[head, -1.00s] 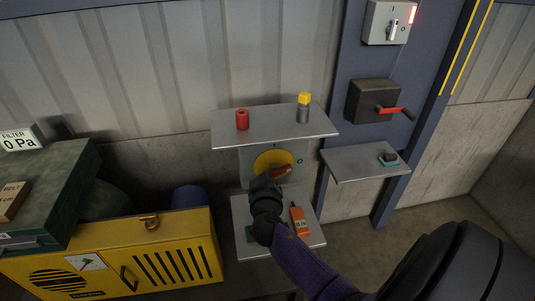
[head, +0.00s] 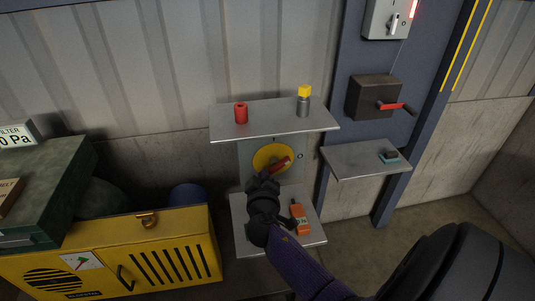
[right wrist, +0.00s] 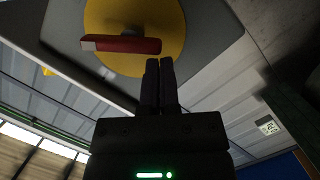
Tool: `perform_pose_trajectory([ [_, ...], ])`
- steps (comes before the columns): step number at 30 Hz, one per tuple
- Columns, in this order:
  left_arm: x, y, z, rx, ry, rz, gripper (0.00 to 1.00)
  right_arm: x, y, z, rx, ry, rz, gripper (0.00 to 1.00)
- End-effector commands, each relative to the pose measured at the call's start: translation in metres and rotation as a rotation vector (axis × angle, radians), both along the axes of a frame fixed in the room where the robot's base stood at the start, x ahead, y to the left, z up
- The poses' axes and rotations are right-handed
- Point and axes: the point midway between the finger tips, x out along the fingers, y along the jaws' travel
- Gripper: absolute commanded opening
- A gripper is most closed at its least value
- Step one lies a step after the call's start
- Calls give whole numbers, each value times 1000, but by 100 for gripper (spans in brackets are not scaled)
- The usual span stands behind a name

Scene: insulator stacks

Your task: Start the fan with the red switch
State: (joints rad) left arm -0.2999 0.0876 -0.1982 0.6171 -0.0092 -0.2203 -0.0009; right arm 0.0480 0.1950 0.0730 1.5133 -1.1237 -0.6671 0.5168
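The red switch (head: 281,163) is a rotary handle on a yellow disc (head: 262,154), set in a grey panel between two shelves. It slants up to the right, with an O mark to the right of the disc and a mark above it. In the right wrist view the red handle (right wrist: 125,45) has a pale end, and the yellow disc (right wrist: 165,15) lies behind it. My right gripper (head: 262,181) is just below the handle at its lower left. Its fingers (right wrist: 160,85) are together with nothing between them; whether they touch the handle is unclear. My left gripper is out of view.
The upper shelf (head: 225,130) holds a red cylinder (head: 241,113) and a yellow-topped piece (head: 304,100). An orange device (head: 299,218) lies on the lower shelf (head: 315,235). A red-handled box (head: 374,97) is on the right post. A filter display (head: 15,135) reads 0 Pa.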

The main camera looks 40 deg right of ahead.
Motion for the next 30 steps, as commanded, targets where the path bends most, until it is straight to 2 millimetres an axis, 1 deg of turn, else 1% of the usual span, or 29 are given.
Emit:
perform_pose_trajectory([
  [9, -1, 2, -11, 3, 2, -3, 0, 0, -1, -5, -89, 55, -1, 0],
  [30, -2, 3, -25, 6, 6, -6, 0, -1, -2, -11, -242, 148, -1, 0],
])
